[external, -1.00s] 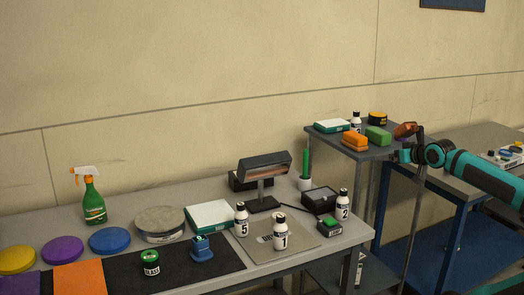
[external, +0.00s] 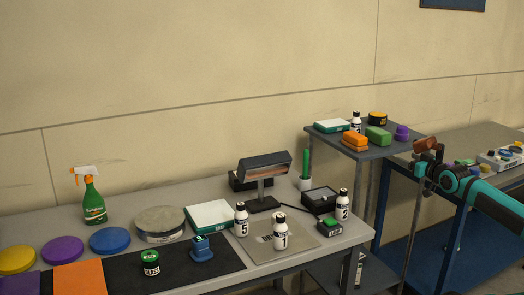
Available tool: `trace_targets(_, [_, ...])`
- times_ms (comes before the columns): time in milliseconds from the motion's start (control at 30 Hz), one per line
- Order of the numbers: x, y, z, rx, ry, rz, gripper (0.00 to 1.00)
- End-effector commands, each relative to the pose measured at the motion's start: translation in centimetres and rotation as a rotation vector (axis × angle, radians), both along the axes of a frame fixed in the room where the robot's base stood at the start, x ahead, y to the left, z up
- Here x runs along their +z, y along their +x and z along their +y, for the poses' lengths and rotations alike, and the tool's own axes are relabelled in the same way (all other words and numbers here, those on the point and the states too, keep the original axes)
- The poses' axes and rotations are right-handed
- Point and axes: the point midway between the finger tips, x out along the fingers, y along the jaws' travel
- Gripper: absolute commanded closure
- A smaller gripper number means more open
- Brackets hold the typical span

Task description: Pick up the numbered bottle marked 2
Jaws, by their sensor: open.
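The bottle marked 2 (external: 342,206) is white with a black cap and stands upright near the right end of the long grey table. The bottle marked 1 (external: 280,234) stands on a grey mat to its left, and the bottle marked 5 (external: 241,220) stands further left. My gripper (external: 420,164) is at the right, beside the small raised shelf, apart from the bottle marked 2 and higher in the picture. It is open; its fingers are small and hard to make out here.
A black box (external: 320,201) and a green-topped block (external: 329,227) stand close to the bottle marked 2. A lamp (external: 264,175) stands behind the mat.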

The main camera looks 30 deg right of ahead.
Motion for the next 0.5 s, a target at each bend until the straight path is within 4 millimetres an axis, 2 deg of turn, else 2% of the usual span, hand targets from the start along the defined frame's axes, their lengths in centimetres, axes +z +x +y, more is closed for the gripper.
trace_targets(300, [0.0,0.3,0.2,0.007,-0.004,0.017,0.34])
trace_targets(500, [-0.1,2.4,2.3,0.076,-0.041,0.181,0.34])
